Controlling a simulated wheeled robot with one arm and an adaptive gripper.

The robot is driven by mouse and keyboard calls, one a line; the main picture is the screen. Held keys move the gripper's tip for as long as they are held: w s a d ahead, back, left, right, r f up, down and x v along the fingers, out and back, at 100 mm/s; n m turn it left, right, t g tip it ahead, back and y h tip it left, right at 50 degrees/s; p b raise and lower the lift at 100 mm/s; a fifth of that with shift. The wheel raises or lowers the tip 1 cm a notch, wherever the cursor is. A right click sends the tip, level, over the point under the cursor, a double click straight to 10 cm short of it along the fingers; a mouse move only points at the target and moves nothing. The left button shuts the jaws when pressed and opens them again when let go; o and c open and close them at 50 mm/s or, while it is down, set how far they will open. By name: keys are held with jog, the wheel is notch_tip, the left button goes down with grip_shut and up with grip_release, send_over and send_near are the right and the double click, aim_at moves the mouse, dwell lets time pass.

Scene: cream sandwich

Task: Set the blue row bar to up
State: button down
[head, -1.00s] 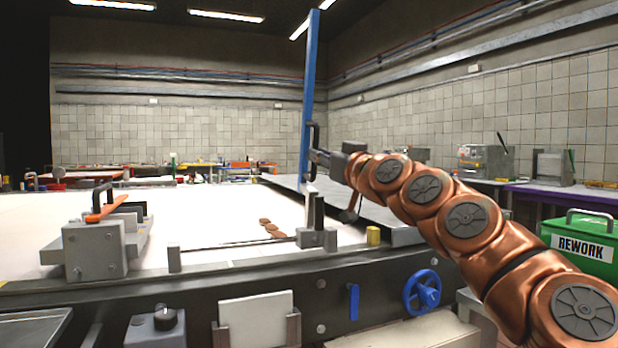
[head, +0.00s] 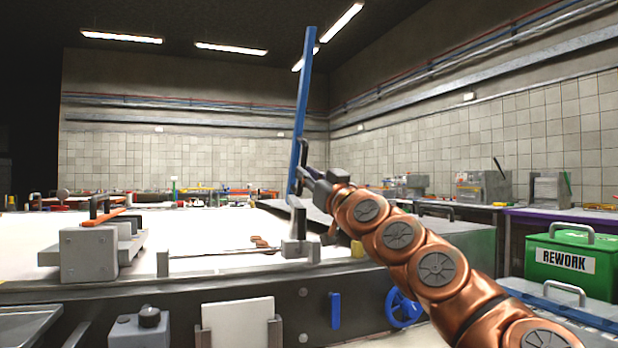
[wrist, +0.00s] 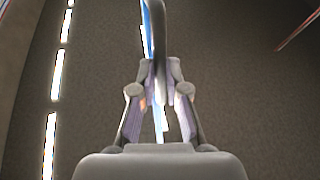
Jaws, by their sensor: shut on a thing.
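The blue row bar (head: 302,100) stands steeply raised, its top leaning slightly to the right in the head view. Its lower end meets a grey upright at the hinge block (head: 297,247) on the white table (head: 215,222). A dark handle (head: 304,150) is on the bar's right side. My gripper (head: 304,177) is shut on this handle beside the bar. In the wrist view the fingers (wrist: 160,88) close around the handle (wrist: 160,45), and a strip of the blue bar (wrist: 147,28) shows behind it. The exact finger contact is small in the head view.
A grey block with an orange-handled lever (head: 92,245) stands at the table's left. A blue handwheel (head: 402,308) and a blue lever (head: 335,310) are on the front panel. A green REWORK box (head: 572,262) is at right. The air around the raised bar looks clear.

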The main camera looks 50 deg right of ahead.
aim_at(299, 124)
jog(key=c, duration=1.2)
grip_release()
jog(key=shift+r, duration=0.1)
notch_tip(299, 124, up, 7)
jog(key=shift+w+f, duration=0.1)
jog(key=shift+f, duration=0.05)
jog(key=shift+r, duration=1.6)
jog(key=shift+a, duration=0.1)
